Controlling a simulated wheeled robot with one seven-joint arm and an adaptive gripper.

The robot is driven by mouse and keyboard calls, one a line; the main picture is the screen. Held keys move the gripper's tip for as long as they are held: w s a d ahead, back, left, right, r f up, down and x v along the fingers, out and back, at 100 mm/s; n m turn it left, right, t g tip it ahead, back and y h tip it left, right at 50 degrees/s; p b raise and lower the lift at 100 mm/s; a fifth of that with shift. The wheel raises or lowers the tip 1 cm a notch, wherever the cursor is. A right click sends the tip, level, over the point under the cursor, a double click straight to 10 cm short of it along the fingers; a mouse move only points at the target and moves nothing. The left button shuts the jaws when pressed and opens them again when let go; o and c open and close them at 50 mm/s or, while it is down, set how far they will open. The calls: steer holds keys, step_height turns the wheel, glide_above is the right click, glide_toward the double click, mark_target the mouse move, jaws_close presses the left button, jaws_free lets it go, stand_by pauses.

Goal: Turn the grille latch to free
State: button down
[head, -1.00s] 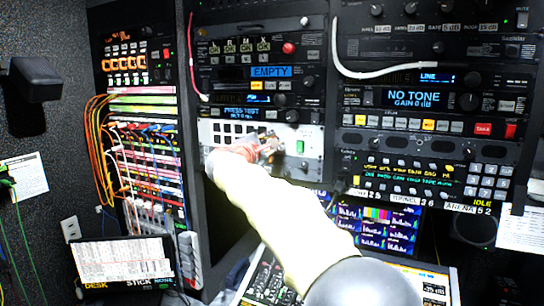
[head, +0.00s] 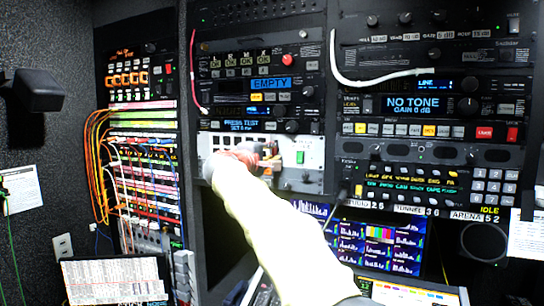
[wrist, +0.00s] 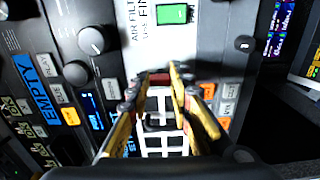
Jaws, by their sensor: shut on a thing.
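My gripper (wrist: 168,76) is in front of the white air filter panel (wrist: 133,30), with both fingers reaching its upper grille edge. It is shut on a small dark red piece (wrist: 160,78) between the fingertips, which I take to be the grille latch. The fingers hide much of this piece, so its exact angle cannot be told. The white grille with square openings (wrist: 152,140) lies below the fingertips in the wrist view. In the head view, my gripper (head: 264,157) covers the panel's middle, and the latch is hidden there.
A green switch (wrist: 172,14) is on the same panel, just beyond the fingertips. Knobs (wrist: 92,40) and buttons of the unit showing EMPTY sit close on the left. A white cable (head: 385,73) hangs at upper right. Orange cables (head: 92,150) hang at the left rack.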

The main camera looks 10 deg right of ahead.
steer(key=shift+f, duration=0.1)
steer(key=c, duration=1.6)
jaws_free()
steer(key=v, duration=1.2)
steer(key=shift+w, duration=0.1)
